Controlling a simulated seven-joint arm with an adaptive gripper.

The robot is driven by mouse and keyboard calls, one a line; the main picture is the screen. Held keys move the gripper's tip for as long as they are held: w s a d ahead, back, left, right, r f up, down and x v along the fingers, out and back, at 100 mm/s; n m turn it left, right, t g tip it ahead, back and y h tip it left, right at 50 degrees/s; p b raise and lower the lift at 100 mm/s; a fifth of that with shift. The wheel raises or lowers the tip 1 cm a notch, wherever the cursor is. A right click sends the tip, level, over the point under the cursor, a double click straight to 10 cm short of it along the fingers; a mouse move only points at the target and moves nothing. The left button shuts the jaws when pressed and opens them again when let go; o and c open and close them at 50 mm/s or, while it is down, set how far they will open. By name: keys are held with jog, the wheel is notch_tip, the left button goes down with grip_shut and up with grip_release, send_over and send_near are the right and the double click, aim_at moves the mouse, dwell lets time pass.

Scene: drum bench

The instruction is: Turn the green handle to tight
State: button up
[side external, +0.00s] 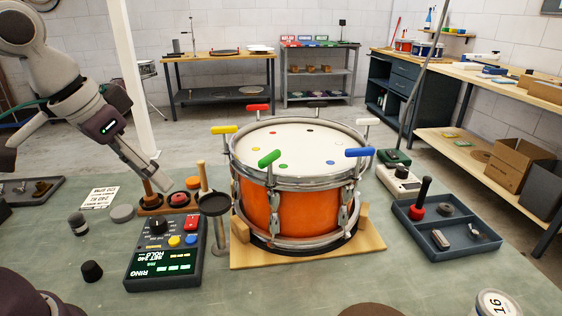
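The green handle (269,158) sits on the front left rim of an orange drum (270,205) with a white head. It lies slanted, its right end higher, above the rim. A green dot (283,167) marks the drum head beside it. My gripper (152,184) points down to the left of the drum, well apart from the green handle. Its fingertips are close to a wooden block with small round pieces. I cannot tell whether the fingers are open or whether they touch anything there.
Yellow (223,129), red (257,107), black, white (367,121) and blue (360,152) handles also stand around the rim. A control box (165,255) and a small dark round stand (214,204) are left of the drum. A tray (446,228) is at right.

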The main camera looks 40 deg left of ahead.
jog(key=w+d+r, duration=0.2)
jog(key=w+r, duration=0.2)
jog(key=w, duration=0.1)
send_near(269, 155)
jog(key=shift+n+y, duration=0.3)
jog(key=x, duration=1)
jog(key=shift+w+d+f, duration=0.1)
jog(key=shift+d+f, duration=0.15)
jog(key=shift+f, duration=0.05)
jog(key=shift+c, duration=0.4)
grip_shut()
